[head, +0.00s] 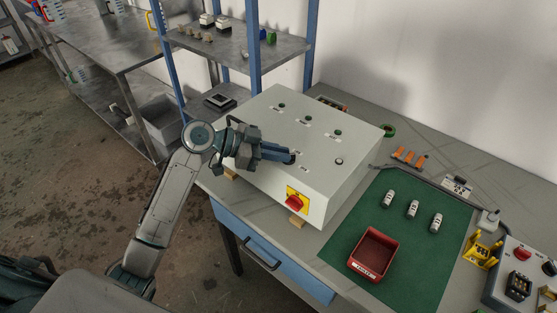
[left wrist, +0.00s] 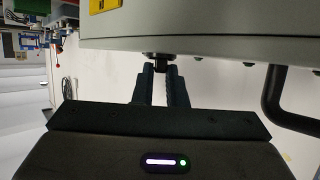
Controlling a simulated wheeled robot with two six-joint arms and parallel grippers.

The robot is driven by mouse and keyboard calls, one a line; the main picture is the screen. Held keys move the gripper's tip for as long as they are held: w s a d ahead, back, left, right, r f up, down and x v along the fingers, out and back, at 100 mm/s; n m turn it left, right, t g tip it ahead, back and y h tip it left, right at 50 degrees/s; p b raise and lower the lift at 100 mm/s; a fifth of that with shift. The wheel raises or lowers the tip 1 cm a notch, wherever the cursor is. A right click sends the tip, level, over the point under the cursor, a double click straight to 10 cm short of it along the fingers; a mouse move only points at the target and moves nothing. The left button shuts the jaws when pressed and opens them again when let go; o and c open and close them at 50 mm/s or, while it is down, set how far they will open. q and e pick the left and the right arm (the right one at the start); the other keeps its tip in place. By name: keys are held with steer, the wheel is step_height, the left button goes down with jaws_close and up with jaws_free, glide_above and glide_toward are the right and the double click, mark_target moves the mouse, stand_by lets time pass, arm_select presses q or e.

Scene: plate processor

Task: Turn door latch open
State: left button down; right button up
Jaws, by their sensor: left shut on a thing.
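A light grey control cabinet (head: 321,126) sits on the workbench, with its door face towards the upper side. My left gripper (head: 291,157) reaches in from the left over the door, and its fingertips are at the door face. In the left wrist view the two dark fingers (left wrist: 160,72) are shut on a small black door latch (left wrist: 158,57) standing out from the cabinet (left wrist: 200,45). In the head view the gripper hides the latch. My right gripper is in neither view.
A red rotary switch on a yellow plate (head: 297,200) is at the cabinet's near edge. A black handle (left wrist: 280,100) stands out right of the fingers. A red tray (head: 371,256) and several small parts lie on the green mat (head: 410,284). A blue-framed shelf (head: 254,45) stands behind.

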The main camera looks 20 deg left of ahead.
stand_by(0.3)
arm_select(q)
steer(key=c, duration=1.5)
jaws_free()
steer(key=shift+o, duration=0.2)
steer(key=shift+g, duration=0.3)
steer(key=shift+s+a+b, duration=0.1)
steer(key=shift+a+b, duration=0.25)
steer(key=shift+a, duration=0.05)
steer(key=b+v, duration=0.3)
steer(key=v, duration=0.7)
steer(key=shift+d+r, duration=0.1)
